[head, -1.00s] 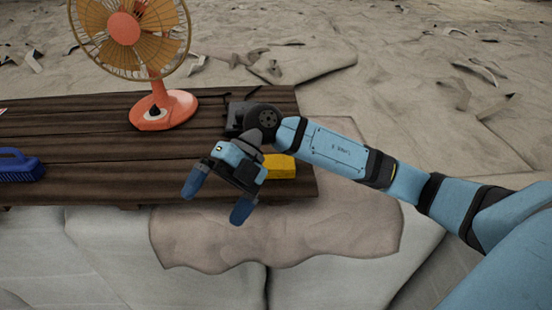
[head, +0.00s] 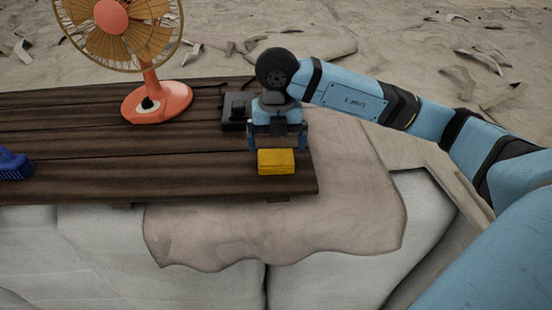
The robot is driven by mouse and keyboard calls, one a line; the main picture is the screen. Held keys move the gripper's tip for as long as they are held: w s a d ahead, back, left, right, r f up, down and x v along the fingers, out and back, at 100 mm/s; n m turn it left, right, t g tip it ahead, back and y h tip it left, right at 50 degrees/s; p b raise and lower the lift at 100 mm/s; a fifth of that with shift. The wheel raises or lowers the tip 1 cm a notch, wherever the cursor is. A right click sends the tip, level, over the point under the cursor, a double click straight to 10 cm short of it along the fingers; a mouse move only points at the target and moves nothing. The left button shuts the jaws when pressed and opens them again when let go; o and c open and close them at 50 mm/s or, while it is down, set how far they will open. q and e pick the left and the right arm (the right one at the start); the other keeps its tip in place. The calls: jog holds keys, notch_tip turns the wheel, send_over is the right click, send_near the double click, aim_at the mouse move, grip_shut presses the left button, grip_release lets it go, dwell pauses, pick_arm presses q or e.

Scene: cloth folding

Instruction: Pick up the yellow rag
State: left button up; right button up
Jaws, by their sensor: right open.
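The yellow rag (head: 276,162) is a small folded block lying on the dark wooden table (head: 130,165) near its right front corner. My right gripper (head: 276,148) is just behind and above the rag, pointing down toward it. Its blue fingers are spread, one to each side of the rag's far part. It is open; I cannot tell whether the fingers touch the rag. My left gripper is not in view.
An orange fan (head: 150,95) stands at the back of the table. A dark object (head: 235,110) lies left of my right gripper. A blue brush (head: 13,164) is at the left edge. A beige cloth (head: 270,232) hangs over pale blocks in front.

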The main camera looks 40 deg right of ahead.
aim_at(276, 158)
notch_tip(276, 158, down, 5)
jog(key=shift+w+r+p, duration=0.1)
jog(key=shift+w+p, duration=0.05)
jog(key=shift+p, duration=0.6)
jog(key=shift+f, duration=0.45)
jog(key=c, duration=0.6)
